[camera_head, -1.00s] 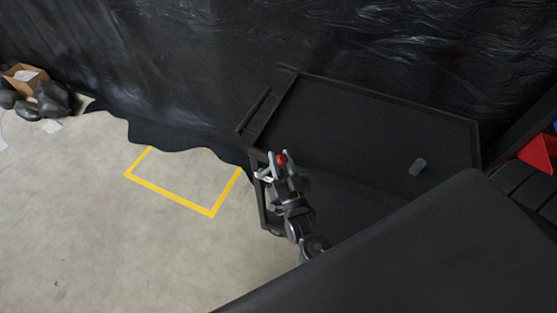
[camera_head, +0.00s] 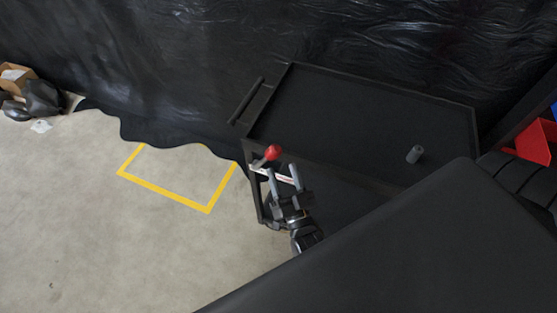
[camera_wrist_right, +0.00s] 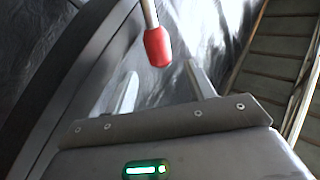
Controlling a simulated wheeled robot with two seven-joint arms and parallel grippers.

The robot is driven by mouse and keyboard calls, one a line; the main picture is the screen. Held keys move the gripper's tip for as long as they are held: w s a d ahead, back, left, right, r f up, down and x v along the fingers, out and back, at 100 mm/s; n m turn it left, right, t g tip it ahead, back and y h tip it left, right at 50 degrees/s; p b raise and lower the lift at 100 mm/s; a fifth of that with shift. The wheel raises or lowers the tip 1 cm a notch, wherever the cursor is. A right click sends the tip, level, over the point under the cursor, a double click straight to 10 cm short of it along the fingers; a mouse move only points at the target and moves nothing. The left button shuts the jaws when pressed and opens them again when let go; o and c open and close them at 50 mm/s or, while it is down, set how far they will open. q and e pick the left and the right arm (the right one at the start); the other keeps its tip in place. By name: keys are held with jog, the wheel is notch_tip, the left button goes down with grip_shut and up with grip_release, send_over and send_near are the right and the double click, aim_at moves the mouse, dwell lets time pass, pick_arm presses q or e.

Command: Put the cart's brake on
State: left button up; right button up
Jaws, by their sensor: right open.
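The black cart (camera_head: 360,118) stands with its tray top against the dark sheeting. The brake lever's red knob (camera_head: 273,152) is at the cart's near left corner, just outside its frame. My right gripper (camera_head: 283,169) is open and empty just below the knob, its two grey fingers pointing toward it. In the right wrist view the red knob (camera_wrist_right: 157,46) hangs on a pale rod, ahead of and between the fingertips, apart from them. The lower end of the lever is hidden in the head view. My left gripper is not in view.
A yellow floor marking (camera_head: 165,192) lies left of the cart on clear concrete. A cardboard box (camera_head: 14,78) and black bags (camera_head: 42,98) are at far left. A large black surface fills the lower right.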

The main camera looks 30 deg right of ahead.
jog(key=shift+b+v, duration=0.3)
jog(key=shift+v, duration=1.4)
